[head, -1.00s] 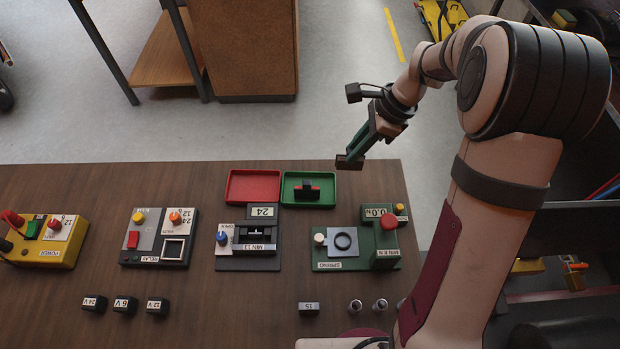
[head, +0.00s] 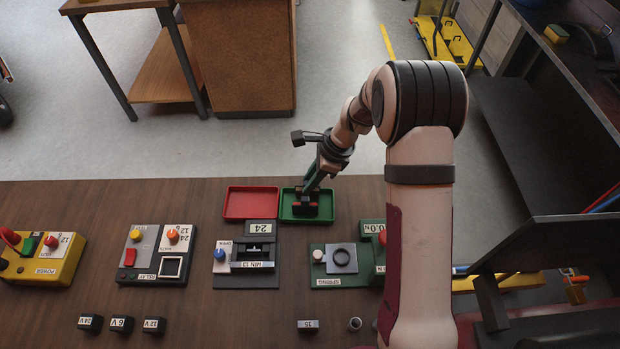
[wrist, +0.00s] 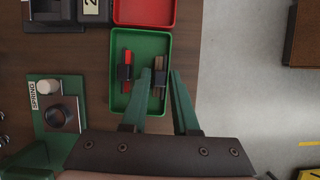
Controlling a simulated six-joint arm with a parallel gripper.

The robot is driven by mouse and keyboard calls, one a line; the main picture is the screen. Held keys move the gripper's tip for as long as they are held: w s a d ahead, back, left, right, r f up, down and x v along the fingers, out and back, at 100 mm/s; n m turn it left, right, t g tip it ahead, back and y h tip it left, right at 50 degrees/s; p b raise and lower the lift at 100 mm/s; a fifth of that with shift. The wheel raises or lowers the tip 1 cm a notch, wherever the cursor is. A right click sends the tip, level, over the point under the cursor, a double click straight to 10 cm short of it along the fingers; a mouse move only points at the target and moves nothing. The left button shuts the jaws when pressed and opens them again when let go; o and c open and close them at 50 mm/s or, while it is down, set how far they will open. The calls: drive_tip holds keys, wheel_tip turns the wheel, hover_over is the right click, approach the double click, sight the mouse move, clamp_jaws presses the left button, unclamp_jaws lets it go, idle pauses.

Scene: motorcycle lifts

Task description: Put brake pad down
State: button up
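My gripper (wrist: 160,78) is over the green tray (wrist: 123,103) and appears shut on a brake pad (wrist: 160,80), brown with a dark block on its back. The pad is between the fingertips, inside the tray's outline. I cannot tell whether it touches the tray floor. A second pad, red with a dark block (wrist: 126,70), lies in the tray to its left. In the head view my gripper (head: 312,188) points down into the green tray (head: 327,219), and the fingers partly hide the pads.
An empty red tray (head: 252,203) stands beside the green one. A gauge unit (head: 250,265) and a green spring tester (head: 340,262) stand nearer. A relay box (head: 157,255) and a yellow power box (head: 43,258) are further left. Several small labelled blocks (head: 122,323) lie in front.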

drive_tip(key=shift+o, duration=1.2)
drive_tip(key=v, duration=1.2)
drive_tip(key=s+r+n+h, duration=0.1)
drive_tip(key=s+r+n, duration=0.55)
drive_tip(key=s, duration=0.75)
drive_tip(key=s+d+n+h, duration=0.1)
drive_tip(key=s+n, duration=0.5)
drive_tip(key=s, duration=1)
drive_tip(key=shift+f+n+h, duration=0.15)
drive_tip(key=shift+n+h, duration=0.15)
drive_tip(key=shift+n, duration=0.05)
